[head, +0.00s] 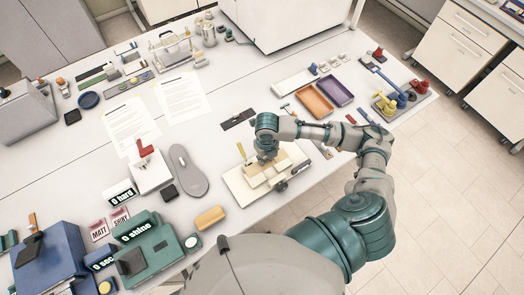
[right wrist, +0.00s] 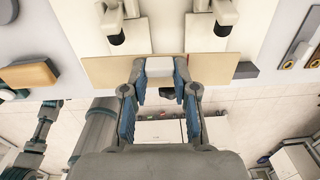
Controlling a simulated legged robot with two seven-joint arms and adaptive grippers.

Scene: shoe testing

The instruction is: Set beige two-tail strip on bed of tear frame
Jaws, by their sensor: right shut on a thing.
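The tear frame (head: 238,186) is a cream device near the front edge of the table in the head view. Two of its white posts with black-tipped ends (right wrist: 115,22) show at the top of the right wrist view. My right gripper (right wrist: 160,75) is shut on the beige strip (right wrist: 107,72), which spreads out to both sides of the fingers. In the head view my right gripper (head: 266,157) is over the tear frame and hides part of it. I cannot tell whether the strip touches the bed. My left gripper is not in view.
A grey shoe sole (head: 188,170) and a tan block (head: 209,217) lie left of the frame. A dark flat strip (head: 238,119) lies behind it. Orange (head: 314,101) and purple (head: 335,91) trays stand to the right. The table's front edge is close to the frame.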

